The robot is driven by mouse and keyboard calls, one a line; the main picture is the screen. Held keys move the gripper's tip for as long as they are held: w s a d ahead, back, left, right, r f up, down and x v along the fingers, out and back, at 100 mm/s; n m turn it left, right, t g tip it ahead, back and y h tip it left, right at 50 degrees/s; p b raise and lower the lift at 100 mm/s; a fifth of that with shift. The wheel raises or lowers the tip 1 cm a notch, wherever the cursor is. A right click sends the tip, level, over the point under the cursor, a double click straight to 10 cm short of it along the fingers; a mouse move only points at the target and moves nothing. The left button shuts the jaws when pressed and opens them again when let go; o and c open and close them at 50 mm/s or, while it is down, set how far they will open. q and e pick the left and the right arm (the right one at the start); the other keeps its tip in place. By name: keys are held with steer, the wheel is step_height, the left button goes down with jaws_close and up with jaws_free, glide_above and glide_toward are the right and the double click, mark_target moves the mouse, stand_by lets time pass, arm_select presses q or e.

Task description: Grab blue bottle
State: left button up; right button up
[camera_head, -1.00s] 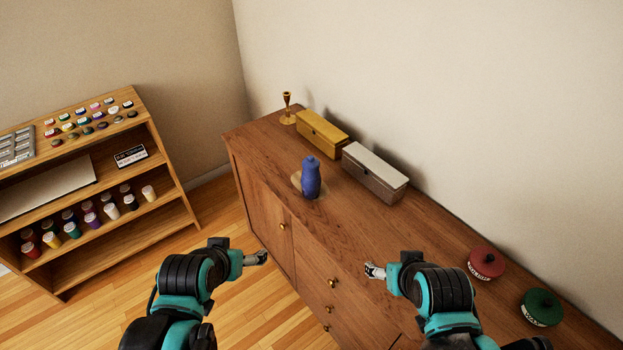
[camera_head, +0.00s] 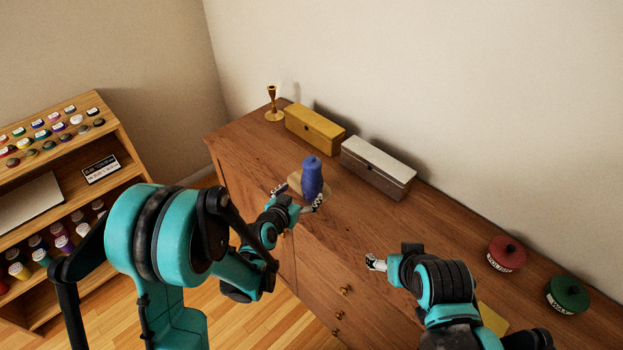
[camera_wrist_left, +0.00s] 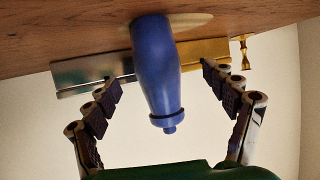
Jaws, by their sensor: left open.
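The blue bottle (camera_head: 312,180) stands upright on a round tan mat (camera_head: 294,182) on the wooden cabinet top. It also shows in the left wrist view (camera_wrist_left: 155,68), upside down there, between the two fingers. My left gripper (camera_head: 297,196) is open, just in front of the bottle, with a finger to either side of its near side. In the left wrist view the open fingers (camera_wrist_left: 160,95) are clear of the bottle. My right gripper (camera_head: 374,262) is over the cabinet's front edge, away from the bottle; its finger gap is too small to make out.
A yellow box (camera_head: 315,128) and a white-topped box (camera_head: 378,165) stand behind the bottle, with a brass candlestick (camera_head: 273,105) at the far left. Red (camera_head: 506,254) and green (camera_head: 567,295) lidded pots stand at the right. The cabinet top between is clear. A paint shelf (camera_head: 125,165) stands left.

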mark_target(307, 191)
arm_select(q)
steer(key=shift+w+d+f, duration=0.3)
steer(key=shift+w+f, duration=0.15)
steer(key=shift+f, duration=0.1)
steer(key=shift+b+x, duration=0.4)
steer(key=shift+x, duration=0.5)
steer(key=b+x, duration=0.1)
steer(key=x, duration=0.1)
steer(key=b+x, duration=0.1)
steer(key=x, duration=0.2)
steer(key=shift+d+f, duration=0.2)
steer(key=shift+f, duration=0.25)
steer(key=shift+s+r, duration=0.1)
steer(key=shift+s, duration=0.05)
steer(key=shift+c, duration=1)
steer(key=c, duration=1.6)
